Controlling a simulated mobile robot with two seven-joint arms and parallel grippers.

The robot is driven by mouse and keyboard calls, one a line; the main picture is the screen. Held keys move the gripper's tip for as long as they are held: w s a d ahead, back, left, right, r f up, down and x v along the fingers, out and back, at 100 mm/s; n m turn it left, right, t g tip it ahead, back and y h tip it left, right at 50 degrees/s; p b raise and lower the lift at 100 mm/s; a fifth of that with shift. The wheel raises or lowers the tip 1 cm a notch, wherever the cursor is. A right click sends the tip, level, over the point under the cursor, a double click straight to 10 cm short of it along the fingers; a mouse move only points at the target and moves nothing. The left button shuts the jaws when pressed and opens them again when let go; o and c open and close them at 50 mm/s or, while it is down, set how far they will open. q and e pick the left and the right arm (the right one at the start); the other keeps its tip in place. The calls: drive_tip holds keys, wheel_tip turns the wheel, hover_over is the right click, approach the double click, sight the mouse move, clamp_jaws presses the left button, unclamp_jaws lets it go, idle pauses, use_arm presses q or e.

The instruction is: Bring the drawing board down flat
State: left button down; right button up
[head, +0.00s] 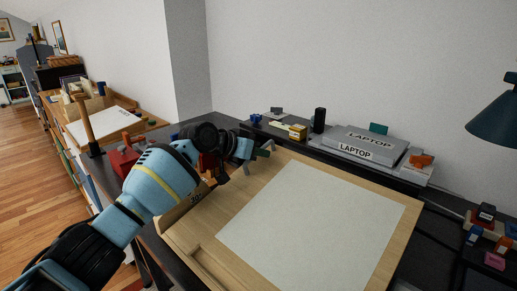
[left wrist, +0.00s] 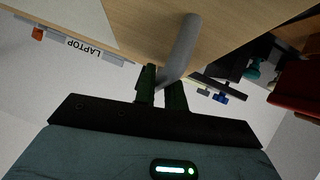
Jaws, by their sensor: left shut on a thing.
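The drawing board (head: 405,222) is a light wooden panel with a large white sheet (head: 312,222) on it, and it lies on the dark desk. A wooden side piece with a number mark (head: 190,203) shows at its left edge; the board's exact tilt is hard to tell. My left gripper (head: 258,152) is at the board's far left corner. In the left wrist view its dark green fingers (left wrist: 163,97) are shut on a grey curved handle (left wrist: 184,48) beside the wooden board (left wrist: 145,25). My right gripper is not in view.
A grey laptop box (head: 362,145) lies on the shelf behind the board, with a black speaker-like block (head: 319,120) and small items. A dark lamp (head: 497,118) hangs at the right. Small coloured blocks (head: 485,222) stand below it. A red object (head: 123,160) is left of my arm.

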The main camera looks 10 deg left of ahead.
use_arm(q)
drive_tip(key=c, duration=1.6)
unclamp_jaws()
drive_tip(key=shift+s+a+r, duration=0.15)
drive_tip(key=shift+r, duration=0.25)
drive_tip(key=shift+o, duration=0.6)
drive_tip(key=shift+s, duration=0.1)
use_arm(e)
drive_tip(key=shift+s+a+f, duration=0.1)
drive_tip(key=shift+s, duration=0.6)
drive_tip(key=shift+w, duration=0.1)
use_arm(q)
drive_tip(key=shift+s+a+r, duration=0.2)
drive_tip(key=shift+a+r, duration=0.05)
drive_tip(key=shift+a, duration=0.05)
drive_tip(key=v, duration=0.5)
drive_tip(key=shift+s+a+p, duration=0.15)
drive_tip(key=shift+s+p, duration=0.1)
drive_tip(key=shift+p, duration=0.1)
drive_tip(key=shift+s+a+r, duration=0.35)
drive_tip(key=shift+s+a, duration=0.05)
drive_tip(key=shift+s, duration=0.05)
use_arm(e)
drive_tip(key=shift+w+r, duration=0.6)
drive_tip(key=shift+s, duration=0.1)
